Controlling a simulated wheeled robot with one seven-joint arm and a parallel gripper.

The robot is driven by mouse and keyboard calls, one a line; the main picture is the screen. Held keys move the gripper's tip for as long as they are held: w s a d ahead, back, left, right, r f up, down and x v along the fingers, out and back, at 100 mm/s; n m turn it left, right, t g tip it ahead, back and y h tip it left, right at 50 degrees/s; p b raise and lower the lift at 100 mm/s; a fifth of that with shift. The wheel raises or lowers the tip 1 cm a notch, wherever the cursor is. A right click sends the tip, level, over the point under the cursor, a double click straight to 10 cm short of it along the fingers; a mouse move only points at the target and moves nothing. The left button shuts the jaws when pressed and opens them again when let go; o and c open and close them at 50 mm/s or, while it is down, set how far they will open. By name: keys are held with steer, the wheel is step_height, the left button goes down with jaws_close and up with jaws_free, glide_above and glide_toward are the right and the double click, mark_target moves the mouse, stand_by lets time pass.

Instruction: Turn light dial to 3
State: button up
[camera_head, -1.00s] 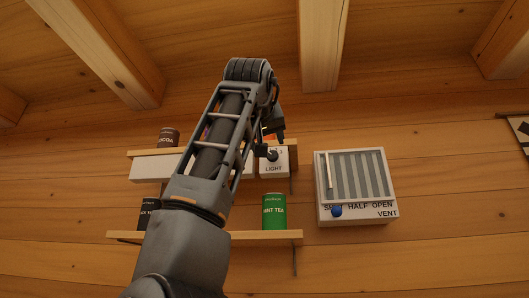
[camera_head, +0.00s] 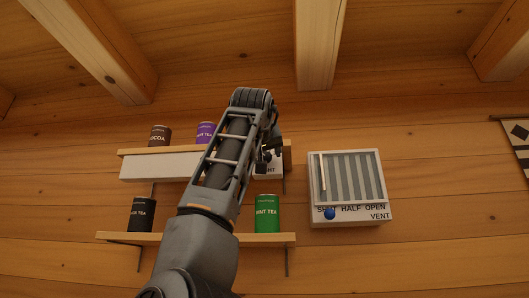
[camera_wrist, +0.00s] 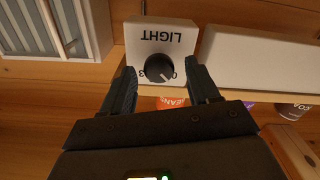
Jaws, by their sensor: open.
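The light dial is a black round knob (camera_wrist: 159,68) on a white box labelled LIGHT (camera_wrist: 148,38), which appears upside down in the wrist view. A 3 shows left of the knob and a 0 lower right; a pale mark on the knob points to the lower right, near the 0. My gripper (camera_wrist: 160,84) is open, one finger on each side of the knob. Whether the fingers touch it I cannot tell. In the head view my gripper (camera_head: 267,158) covers much of the light box (camera_head: 273,170) at the upper shelf's right end.
The vent panel (camera_head: 347,186) with a blue knob (camera_head: 329,213) is on the wall to the right. Cans stand on two shelves, including a green mint tea can (camera_head: 267,213) below the light box and a purple can (camera_head: 205,132). Wall between shelves and vent is clear.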

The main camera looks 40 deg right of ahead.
steer(key=shift+c, duration=0.3)
steer(key=c, duration=1)
steer(key=m, duration=0.4)
steer(key=shift+m, duration=0.3)
steer(key=m, duration=0.4)
steer(key=shift+s+d+m, duration=0.1)
steer(key=shift+m, duration=0.2)
steer(key=m, duration=0.4)
steer(key=shift+s+f+m, duration=0.1)
steer(key=shift+m, duration=0.2)
steer(key=shift+f+m, duration=0.1)
steer(key=shift+m, duration=2)
steer(key=shift+d, duration=0.1)
